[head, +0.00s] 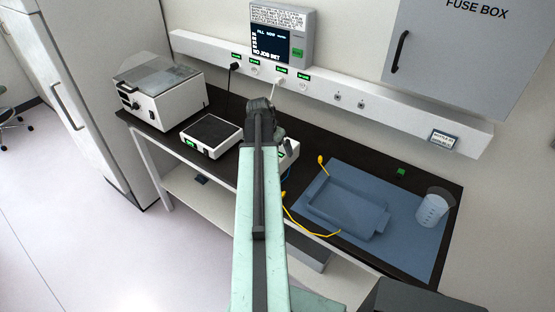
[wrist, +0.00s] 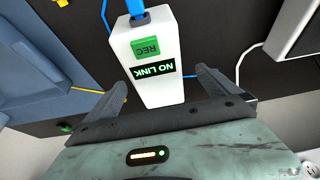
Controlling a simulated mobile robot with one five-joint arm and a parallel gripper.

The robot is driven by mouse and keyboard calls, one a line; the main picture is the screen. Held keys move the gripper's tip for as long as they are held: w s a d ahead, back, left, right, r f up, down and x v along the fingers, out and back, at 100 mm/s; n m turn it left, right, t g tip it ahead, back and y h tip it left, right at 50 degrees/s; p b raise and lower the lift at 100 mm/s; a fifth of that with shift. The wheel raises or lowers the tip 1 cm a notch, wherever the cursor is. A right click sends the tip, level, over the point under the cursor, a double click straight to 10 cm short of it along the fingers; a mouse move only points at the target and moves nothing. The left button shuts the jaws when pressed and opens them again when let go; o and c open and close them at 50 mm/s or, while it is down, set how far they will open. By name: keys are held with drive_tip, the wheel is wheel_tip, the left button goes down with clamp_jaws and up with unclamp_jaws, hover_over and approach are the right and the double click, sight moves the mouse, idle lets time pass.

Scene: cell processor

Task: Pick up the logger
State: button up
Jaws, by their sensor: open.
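The logger (wrist: 150,62) is a white box with a green REC button, a NO LINK display and a blue plug in its end. In the wrist view it lies between the two dark fingers of my gripper (wrist: 162,82). The fingers are open, one on each side, and a gap shows at least on the right side. Whether they are level with its body in height I cannot tell. In the head view my arm hides most of the logger (head: 289,154); only its right part shows on the dark bench. My gripper (head: 264,108) is mostly hidden by my own arm there.
A blue mat (head: 410,247) with a blue tray (head: 340,208), yellow-ended leads and a clear beaker (head: 432,208) lies to the right. A flat dark-topped device (head: 211,132) and a lidded white machine (head: 165,97) stand to the left. A wall rail (head: 330,88) runs behind.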

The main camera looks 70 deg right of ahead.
drive_tip(key=shift+b+x, duration=1.1)
drive_tip(key=shift+x, duration=0.25)
drive_tip(key=shift+s+f, duration=0.1)
drive_tip(key=shift+s, duration=0.2)
drive_tip(key=b+x, duration=0.5)
drive_tip(key=shift+d+f, duration=0.1)
drive_tip(key=shift+f, duration=0.05)
drive_tip(key=c, duration=1.8)
drive_tip(key=shift+o, duration=0.2)
wheel_tip(320, 180, up, 11)
drive_tip(key=p, duration=1)
drive_tip(key=shift+f, duration=0.25)
